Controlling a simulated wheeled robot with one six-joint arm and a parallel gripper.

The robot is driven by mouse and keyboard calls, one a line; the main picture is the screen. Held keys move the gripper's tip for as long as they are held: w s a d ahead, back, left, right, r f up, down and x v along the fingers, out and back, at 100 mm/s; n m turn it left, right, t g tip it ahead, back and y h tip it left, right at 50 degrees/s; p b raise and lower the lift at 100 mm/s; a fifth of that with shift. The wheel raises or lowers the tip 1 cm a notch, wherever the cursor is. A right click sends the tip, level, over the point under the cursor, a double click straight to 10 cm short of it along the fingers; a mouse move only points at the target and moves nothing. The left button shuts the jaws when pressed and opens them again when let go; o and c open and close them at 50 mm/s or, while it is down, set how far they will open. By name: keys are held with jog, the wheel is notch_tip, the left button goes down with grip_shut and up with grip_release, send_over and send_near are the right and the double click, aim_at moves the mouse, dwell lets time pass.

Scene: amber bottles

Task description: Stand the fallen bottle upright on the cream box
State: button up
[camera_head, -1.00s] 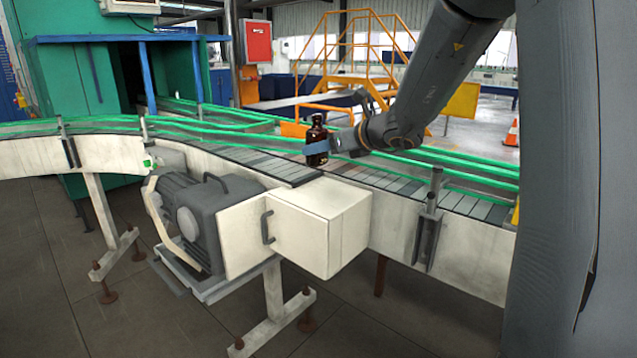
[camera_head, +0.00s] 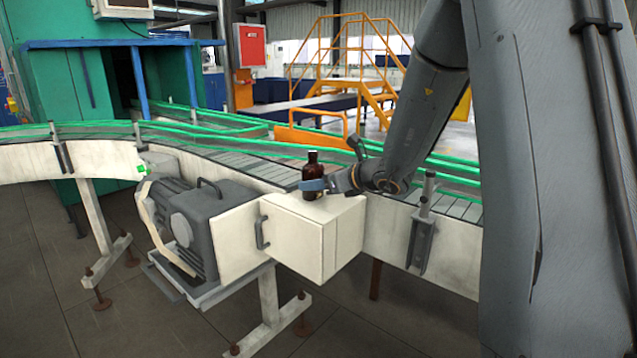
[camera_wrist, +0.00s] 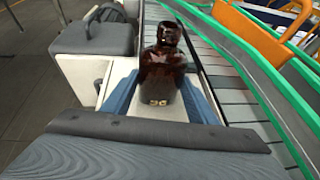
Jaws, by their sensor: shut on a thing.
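The amber bottle (camera_head: 312,172) is upright, with its base at the top of the cream box (camera_head: 318,213). In the head view I cannot tell whether the base touches the box top or is just above it. My gripper (camera_head: 313,186) reaches in from the right and is shut on the bottle's lower body. In the wrist view the dark brown bottle (camera_wrist: 163,75) stands between the blue fingers of my gripper (camera_wrist: 165,100), neck away from me. The cream box top (camera_wrist: 121,75) shows around and behind it.
The conveyor (camera_head: 240,160) with green guide rails runs just behind the box. A grey motor (camera_head: 196,215) with a handle stands left of the box. A metal post bracket (camera_head: 424,225) is to the right. Part of the box top is bare.

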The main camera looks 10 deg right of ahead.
jog(key=o, duration=1.1)
jog(key=shift+r, duration=0.1)
jog(key=shift+s+d+r, duration=0.15)
jog(key=shift+s+d, duration=0.05)
jog(key=shift+s, duration=0.1)
jog(key=v, duration=1.1)
jog(key=shift+s+b, duration=0.1)
jog(key=shift+b, duration=0.3)
